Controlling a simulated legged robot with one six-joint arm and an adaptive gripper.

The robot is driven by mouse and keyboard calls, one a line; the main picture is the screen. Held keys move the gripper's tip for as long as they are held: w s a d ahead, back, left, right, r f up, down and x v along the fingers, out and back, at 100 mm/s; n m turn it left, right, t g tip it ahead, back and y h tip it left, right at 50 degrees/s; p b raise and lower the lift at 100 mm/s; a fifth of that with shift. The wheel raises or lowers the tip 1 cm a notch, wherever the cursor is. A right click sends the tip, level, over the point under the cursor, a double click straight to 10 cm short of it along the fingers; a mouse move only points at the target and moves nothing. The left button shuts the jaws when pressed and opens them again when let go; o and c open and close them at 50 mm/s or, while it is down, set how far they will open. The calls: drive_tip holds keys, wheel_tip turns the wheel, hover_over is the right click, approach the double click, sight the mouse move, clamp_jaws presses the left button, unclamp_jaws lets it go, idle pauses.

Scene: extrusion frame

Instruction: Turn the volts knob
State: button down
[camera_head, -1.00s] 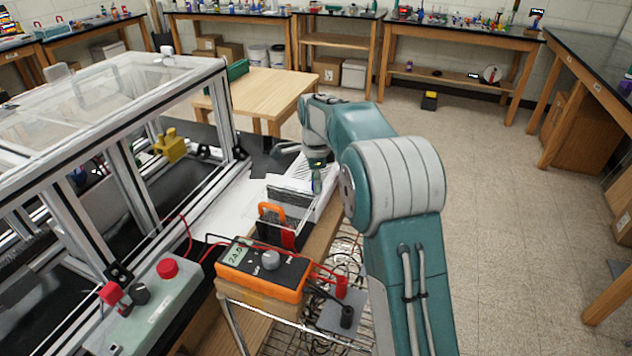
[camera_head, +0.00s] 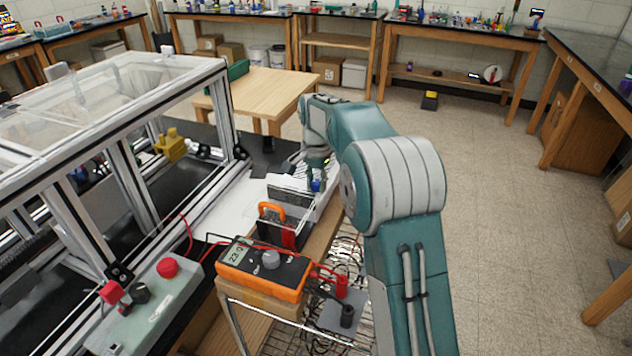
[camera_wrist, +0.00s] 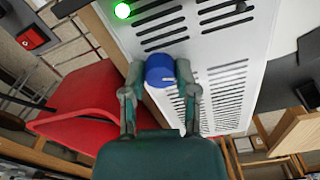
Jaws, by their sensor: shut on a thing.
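A blue knob (camera_wrist: 160,70) with a pale pointer mark stands on a white slotted panel (camera_wrist: 222,48) in the wrist view. My gripper (camera_wrist: 161,80) has a finger on either side of the knob and is shut on it. In the head view the knob shows as a small blue spot (camera_head: 316,186) just under my gripper (camera_head: 315,172), on the box beyond the orange meter. The orange multimeter (camera_head: 262,284) shows a reading of about 23. No label on the blue knob is readable.
A green light (camera_wrist: 122,10) glows on the panel, and a red switch (camera_wrist: 33,37) lies at the upper left. A control box with a red button (camera_head: 167,267) stands beside the framed enclosure (camera_head: 110,105). Red and black leads run around the meter.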

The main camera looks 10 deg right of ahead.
sight(316, 182)
drive_tip(key=n, duration=0.5)
drive_tip(key=shift+w+f+n, duration=0.1)
drive_tip(key=shift+n, duration=0.2)
drive_tip(key=n, duration=0.5)
drive_tip(key=shift+n, duration=0.3)
drive_tip(key=shift+c, duration=1.9)
unclamp_jaws()
drive_tip(key=shift+w, duration=0.1)
wheel_tip(316, 182, up, 12)
